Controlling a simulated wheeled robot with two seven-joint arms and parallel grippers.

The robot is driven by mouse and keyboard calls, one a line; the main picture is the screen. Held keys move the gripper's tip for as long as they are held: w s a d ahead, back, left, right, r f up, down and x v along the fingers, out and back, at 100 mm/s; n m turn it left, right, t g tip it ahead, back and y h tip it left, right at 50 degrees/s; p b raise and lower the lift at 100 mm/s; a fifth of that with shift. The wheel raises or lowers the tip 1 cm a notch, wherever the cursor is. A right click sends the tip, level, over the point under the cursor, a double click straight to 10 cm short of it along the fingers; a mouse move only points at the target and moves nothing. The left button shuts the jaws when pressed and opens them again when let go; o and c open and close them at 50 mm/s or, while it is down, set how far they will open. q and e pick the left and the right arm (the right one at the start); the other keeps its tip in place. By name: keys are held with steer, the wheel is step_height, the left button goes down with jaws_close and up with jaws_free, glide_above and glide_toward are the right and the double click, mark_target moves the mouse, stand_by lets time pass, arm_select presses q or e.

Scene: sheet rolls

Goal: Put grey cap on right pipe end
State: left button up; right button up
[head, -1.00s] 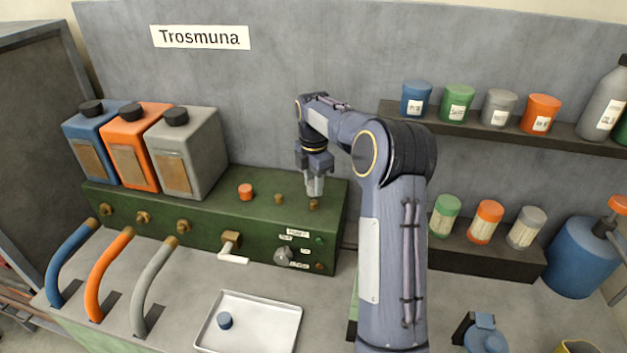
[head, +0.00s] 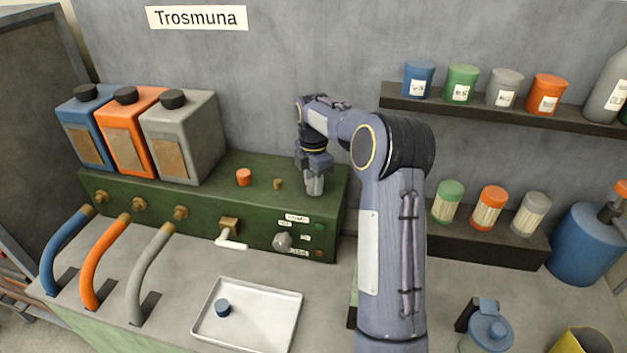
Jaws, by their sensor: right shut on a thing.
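My right gripper (head: 315,187) points down over the right end of the green manifold box (head: 180,205). It is shut on a small grey piece, apparently the grey cap, which the fingers mostly hide. The gripper covers the right pipe end, so I cannot tell whether the cap is seated on it. The middle pipe end (head: 278,183) is bare brass. An orange cap (head: 244,177) sits on the left pipe end. My left gripper is not in view.
A white tray (head: 268,326) with a blue cap (head: 222,308) lies in front of the box. Blue, orange and grey canisters (head: 193,135) stand at its left. A valve with a white handle (head: 232,245) juts from the front. Shelves with jars (head: 507,87) are at right.

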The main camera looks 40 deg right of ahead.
steer(key=o, duration=1)
steer(key=shift+o, duration=0.2)
step_height(320, 180, up, 8)
steer(key=shift+f, duration=0.1)
stand_by(0.5)
steer(key=s+a+r+m+t+y, duration=0.1)
steer(key=s+a+r+m+t, duration=0.1)
steer(key=s+a+r+m, duration=0.45)
steer(key=s+a+f+m+t+y, duration=0.1)
steer(key=s+a+f+m, duration=0.3)
steer(key=s, duration=0.7)
steer(key=s+a+f+m+t+y, duration=0.1)
steer(key=s+a+f+m+t, duration=0.1)
steer(key=s+a+f+m, duration=0.3)
steer(key=s+a+m, duration=0.3)
steer(key=s+a, duration=0.3)
steer(key=a, duration=0.2)
steer(key=shift+s+a+f+t+y, duration=0.15)
steer(key=shift+s+t+y, duration=0.25)
